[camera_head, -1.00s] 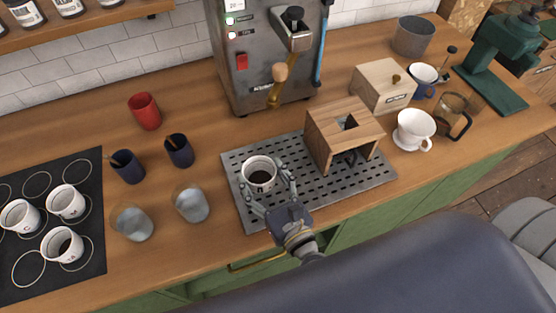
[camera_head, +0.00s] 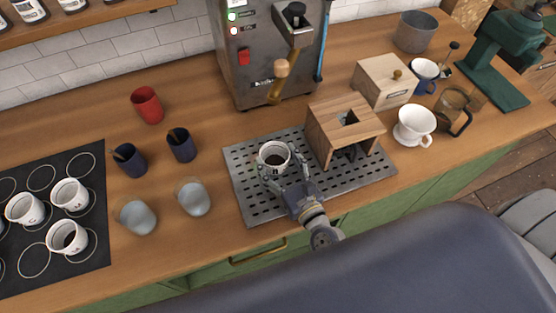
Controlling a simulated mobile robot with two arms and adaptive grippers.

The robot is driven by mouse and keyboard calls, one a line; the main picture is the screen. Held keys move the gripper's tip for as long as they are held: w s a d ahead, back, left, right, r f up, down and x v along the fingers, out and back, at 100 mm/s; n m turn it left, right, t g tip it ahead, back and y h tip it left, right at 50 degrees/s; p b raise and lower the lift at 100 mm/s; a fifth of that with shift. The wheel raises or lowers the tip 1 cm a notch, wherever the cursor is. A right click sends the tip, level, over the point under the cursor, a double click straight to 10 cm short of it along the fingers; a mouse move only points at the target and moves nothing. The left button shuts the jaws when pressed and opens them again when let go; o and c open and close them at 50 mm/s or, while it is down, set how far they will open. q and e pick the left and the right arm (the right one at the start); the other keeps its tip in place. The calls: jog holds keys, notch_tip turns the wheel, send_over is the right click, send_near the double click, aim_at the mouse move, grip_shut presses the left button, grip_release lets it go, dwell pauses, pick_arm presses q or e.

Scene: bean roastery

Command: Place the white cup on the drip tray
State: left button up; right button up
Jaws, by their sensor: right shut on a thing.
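A white cup (camera_head: 273,148) with dark contents is upright over the left-middle part of the perforated metal drip tray (camera_head: 247,206). My right gripper (camera_head: 283,172) comes in from the front and is shut on the cup, its fingers around the cup's near side. The fingers hide the cup's lower part, so I cannot tell whether its base touches the tray. My left gripper is not in view.
A wooden stand (camera_head: 336,118) occupies the tray's right part, close to the cup. A steel machine (camera_head: 250,90) stands behind. Two clear glasses (camera_head: 194,199) and dark cups (camera_head: 181,148) are to the left. White cups (camera_head: 68,238) stand on a black mat (camera_head: 85,258). The tray's front left is bare.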

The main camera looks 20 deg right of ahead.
jog(key=shift+f, duration=0.2)
jog(key=o, duration=1.2)
jog(key=shift+r, duration=0.15)
jog(key=shift+r, duration=0.2)
jog(key=s+b, duration=0.1)
jog(key=s, duration=0.2)
jog(key=s+d+b, duration=0.1)
jog(key=s, duration=0.3)
jog(key=s+b, duration=0.1)
jog(key=s, duration=0.2)
jog(key=shift+s+d+f+b, duration=0.1)
jog(key=shift+s+d+b, duration=0.15)
jog(key=shift+d+b, duration=0.1)
jog(key=shift+s+r, duration=0.25)
jog(key=shift+s, duration=0.5)
